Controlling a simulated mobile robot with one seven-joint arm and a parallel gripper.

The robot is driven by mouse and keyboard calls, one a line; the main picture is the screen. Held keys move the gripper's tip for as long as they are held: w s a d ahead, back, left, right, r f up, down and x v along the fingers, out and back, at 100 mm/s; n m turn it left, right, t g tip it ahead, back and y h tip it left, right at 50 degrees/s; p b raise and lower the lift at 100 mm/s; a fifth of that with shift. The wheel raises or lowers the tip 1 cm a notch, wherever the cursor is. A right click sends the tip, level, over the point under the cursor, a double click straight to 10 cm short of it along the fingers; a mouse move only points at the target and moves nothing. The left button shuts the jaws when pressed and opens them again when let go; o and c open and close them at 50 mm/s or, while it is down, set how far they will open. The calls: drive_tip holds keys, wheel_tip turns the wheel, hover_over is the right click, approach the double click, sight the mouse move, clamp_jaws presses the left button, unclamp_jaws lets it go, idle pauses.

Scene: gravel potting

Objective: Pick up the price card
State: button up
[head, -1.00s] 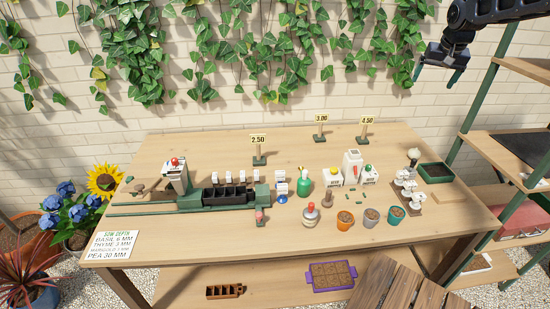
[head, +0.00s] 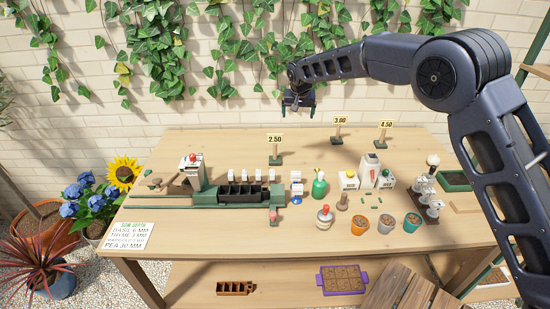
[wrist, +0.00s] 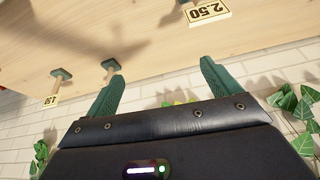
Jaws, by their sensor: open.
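Three yellow price cards stand on green-footed posts along the back of the table: a 2.50 card (head: 275,138), a 3.00 card (head: 340,120) and a 4.50 card (head: 385,125). My gripper (head: 298,112) is open and empty, in front of the wall and above the table's back edge, apart from the cards. In the wrist view, my gripper (wrist: 162,70) has its green fingers spread. The 2.50 card (wrist: 208,12) lies beyond the right fingertip there. A small card (wrist: 50,100) shows at the left, and the middle post's card is hidden behind the left finger.
Ivy (head: 150,50) hangs on the brick wall behind. The front table strip is mostly clear.

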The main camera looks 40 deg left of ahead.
approach(275, 136)
wheel_tip(275, 136, down, 2)
drive_tip(key=shift+n, duration=0.4)
drive_tip(key=shift+w+a+x, duration=0.1)
drive_tip(key=shift+x, duration=2.7)
drive_tip(key=shift+w+a+x, duration=0.1)
drive_tip(key=shift+w+x, duration=0.05)
drive_tip(key=shift+x, duration=2.6)
drive_tip(key=shift+r, duration=0.15)
drive_tip(key=c, duration=1.5)
